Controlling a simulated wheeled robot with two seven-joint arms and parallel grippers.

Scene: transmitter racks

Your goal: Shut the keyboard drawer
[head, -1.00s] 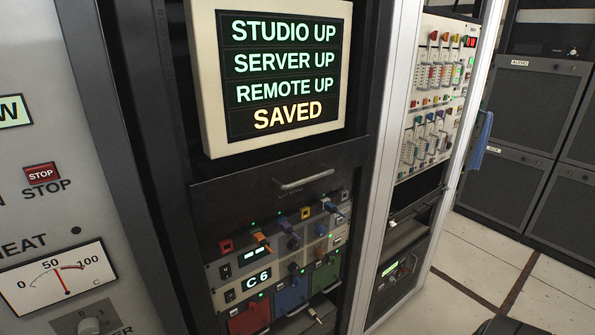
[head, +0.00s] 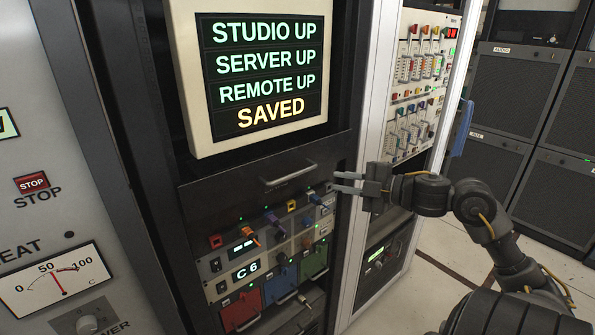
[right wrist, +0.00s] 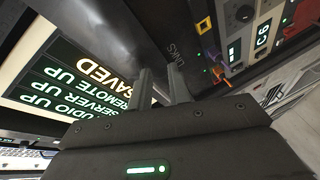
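No keyboard or label naming a keyboard drawer is readable. A black front with a bar handle (head: 288,175) sits below the lit status screen in the middle rack. In the right wrist view the black front (right wrist: 185,25) is close and bears the word "LINKS". I cannot tell whether it stands out from the rack. My right gripper (head: 336,181) is at the right end of this front, to the right of the handle. Its two fingers (right wrist: 158,68) are apart with nothing between them. My left gripper is not in view.
The status screen (head: 262,75) is above the front. Plugs and cables stick out of the patch panel (head: 265,245) below. A pale rack post (head: 352,225) stands beside my right gripper. A right rack (head: 418,95) and black cabinets (head: 515,95) are farther right. Floor (head: 425,285) is clear there.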

